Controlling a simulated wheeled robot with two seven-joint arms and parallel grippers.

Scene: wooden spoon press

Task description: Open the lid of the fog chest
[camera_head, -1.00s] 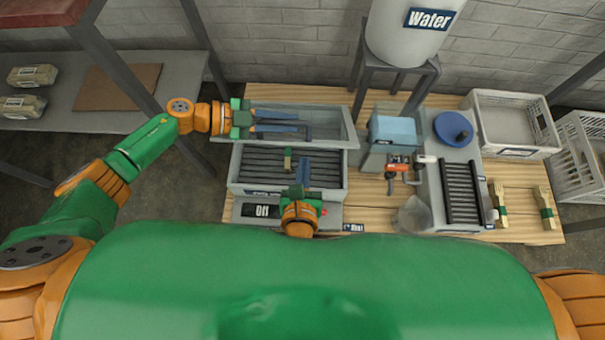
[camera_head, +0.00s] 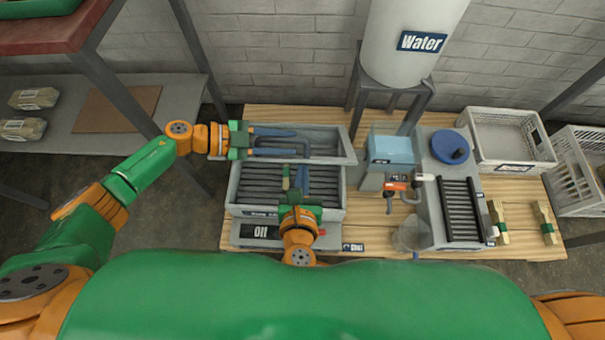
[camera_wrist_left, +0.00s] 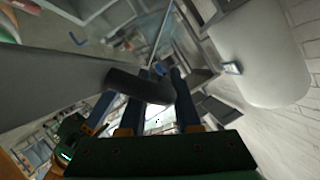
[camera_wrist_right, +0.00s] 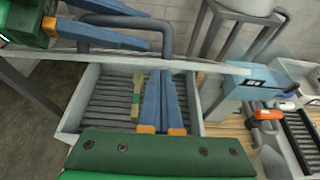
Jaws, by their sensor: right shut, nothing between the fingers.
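The fog chest (camera_head: 236,192) is a grey box with dark slats, its top uncovered toward me. Its grey lid (camera_head: 335,148) stands raised at the back; its edge also crosses the right wrist view (camera_wrist_right: 205,66). The dark bar handle (camera_wrist_right: 165,36) is on the lid. My left gripper (camera_head: 275,142) is at the handle with its blue fingers apart, one on either side of the bar; contact is unclear. My right gripper (camera_head: 303,180) is shut and empty, fingers over the chest's opening, below the lid's edge. A spoon-shaped wooden piece with a green band (camera_wrist_right: 136,100) lies on the slats.
A blue box with an orange-handled tap (camera_head: 396,187) and a roller bench (camera_head: 460,210) stand right of the chest. A white crate (camera_head: 510,135) and banded wooden pieces (camera_head: 545,222) are farther right. A water tank (camera_head: 410,45) stands behind. A sign panel (camera_head: 262,232) is in front.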

